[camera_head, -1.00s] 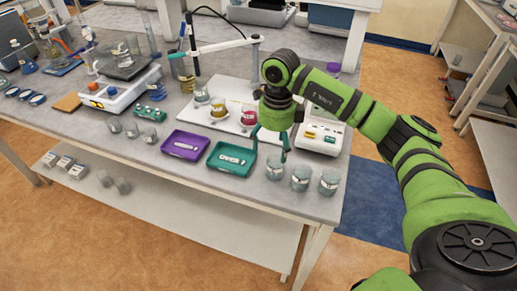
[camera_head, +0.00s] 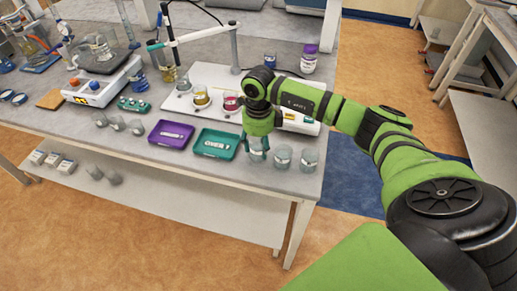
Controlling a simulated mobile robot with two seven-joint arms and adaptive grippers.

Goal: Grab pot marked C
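Three clear glass pots with pale labels stand in a row at the right front edge of the table: the left pot (camera_head: 257,155), the middle pot (camera_head: 282,158) and the right pot (camera_head: 308,160). The letters on them are too small to read, so I cannot tell which is C. My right gripper (camera_head: 257,147) points down at the left pot of this row, its teal fingers at the pot's sides. The wrist hides the pot's top, and I cannot tell whether the fingers grip it. My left gripper is out of view.
A teal tray (camera_head: 234,153) and a purple tray (camera_head: 158,136) lie left of the pots. Several coloured vessels stand on a white board (camera_head: 212,79) behind. Three small glasses (camera_head: 117,124) stand at left. A purple-capped bottle (camera_head: 309,62) stands behind my arm.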

